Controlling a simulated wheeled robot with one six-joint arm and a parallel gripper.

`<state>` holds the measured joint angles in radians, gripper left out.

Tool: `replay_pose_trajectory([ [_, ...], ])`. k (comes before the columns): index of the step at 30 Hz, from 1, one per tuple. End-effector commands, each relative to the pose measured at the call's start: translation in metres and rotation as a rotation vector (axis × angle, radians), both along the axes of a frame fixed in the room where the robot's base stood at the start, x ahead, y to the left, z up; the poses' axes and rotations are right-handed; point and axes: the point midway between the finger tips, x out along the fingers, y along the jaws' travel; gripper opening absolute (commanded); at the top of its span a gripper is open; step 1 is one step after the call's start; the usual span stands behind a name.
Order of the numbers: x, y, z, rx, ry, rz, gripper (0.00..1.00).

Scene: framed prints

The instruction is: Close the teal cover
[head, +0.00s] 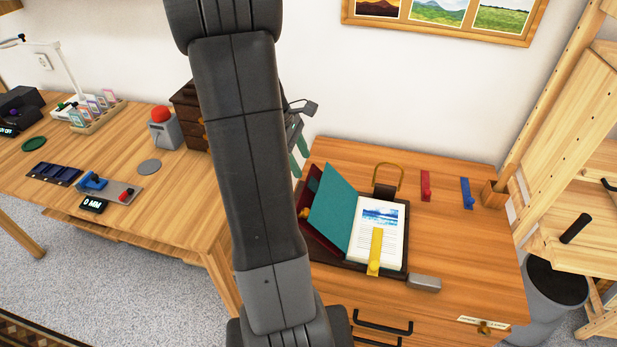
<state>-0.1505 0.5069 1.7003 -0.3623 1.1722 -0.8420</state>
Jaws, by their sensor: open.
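The teal cover (337,208) belongs to a book on the right-hand desk. It stands open, raised at a slant along the left side of the white pages (382,218). A dark red panel (318,235) shows to its left. A yellow strip (377,248) with a knob lies over the lower part of the page, which carries a blue picture. My gripper (299,153) is open, up and to the left of the cover and apart from it in the picture. My dark arm hides part of the gripper.
A brass-coloured loop (388,178) stands behind the book. A grey block (424,282) lies at its front right corner. A red piece (426,186) and a blue piece (467,193) are at the back right. The desk surface right of the book is mostly clear.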

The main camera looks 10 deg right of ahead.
Motion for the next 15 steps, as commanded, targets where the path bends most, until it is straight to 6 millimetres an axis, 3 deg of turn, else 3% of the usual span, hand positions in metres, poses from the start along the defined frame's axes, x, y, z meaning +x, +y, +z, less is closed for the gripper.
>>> replay_pose_trajectory([
  [6, -0.008, -0.016, -0.04, 0.0, 0.003, -0.001, 0.58],
  [15, -0.011, -0.025, -0.064, 0.0, 0.0, 0.0, 0.58],
])
